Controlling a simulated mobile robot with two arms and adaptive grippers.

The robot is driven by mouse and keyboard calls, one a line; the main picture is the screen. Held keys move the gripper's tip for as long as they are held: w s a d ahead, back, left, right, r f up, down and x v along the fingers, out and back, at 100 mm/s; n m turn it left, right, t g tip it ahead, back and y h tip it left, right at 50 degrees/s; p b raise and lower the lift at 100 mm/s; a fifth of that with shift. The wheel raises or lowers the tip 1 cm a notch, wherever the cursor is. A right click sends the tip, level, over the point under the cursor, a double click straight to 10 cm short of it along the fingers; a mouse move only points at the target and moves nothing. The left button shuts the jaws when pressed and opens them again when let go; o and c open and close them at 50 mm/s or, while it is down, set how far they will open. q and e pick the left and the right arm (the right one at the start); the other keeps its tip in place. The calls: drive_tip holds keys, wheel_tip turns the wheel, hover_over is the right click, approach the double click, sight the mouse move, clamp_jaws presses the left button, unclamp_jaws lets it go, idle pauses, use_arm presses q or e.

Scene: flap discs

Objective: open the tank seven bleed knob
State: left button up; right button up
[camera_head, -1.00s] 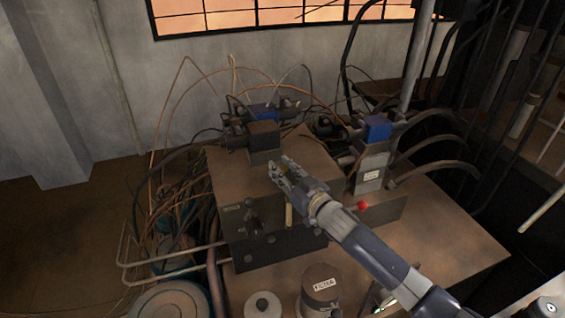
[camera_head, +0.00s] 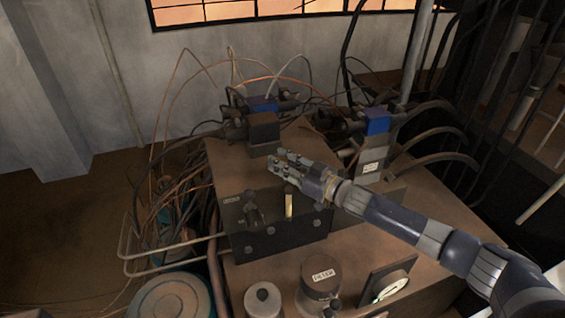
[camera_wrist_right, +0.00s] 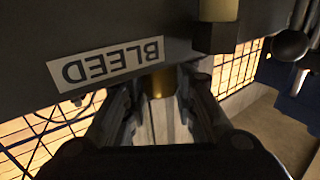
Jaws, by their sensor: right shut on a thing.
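My right gripper (camera_head: 279,162) is over the top of the dark valve block (camera_head: 300,237), with its arm coming in from the right. In the right wrist view, its fingers (camera_wrist_right: 160,105) are shut on a small brass bleed knob (camera_wrist_right: 158,83). An upside-down "BLEED" label (camera_wrist_right: 105,64) is beside the knob. In the head view the knob is hidden by the gripper, so its turn cannot be told. My left gripper is not in view.
A brass fitting (camera_head: 289,205) stands at the block's front. Blue-topped valves (camera_head: 377,122) and hoses are behind and to the right. A labelled canister (camera_head: 320,285) and a gauge (camera_head: 390,286) are in front. Loose cables crowd the left.

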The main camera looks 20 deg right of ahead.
drive_tip(key=shift+r, duration=0.1)
drive_tip(key=o, duration=0.8)
drive_tip(key=shift+o, duration=1.4)
drive_tip(key=shift+w, duration=0.1)
drive_tip(key=v, duration=1.2)
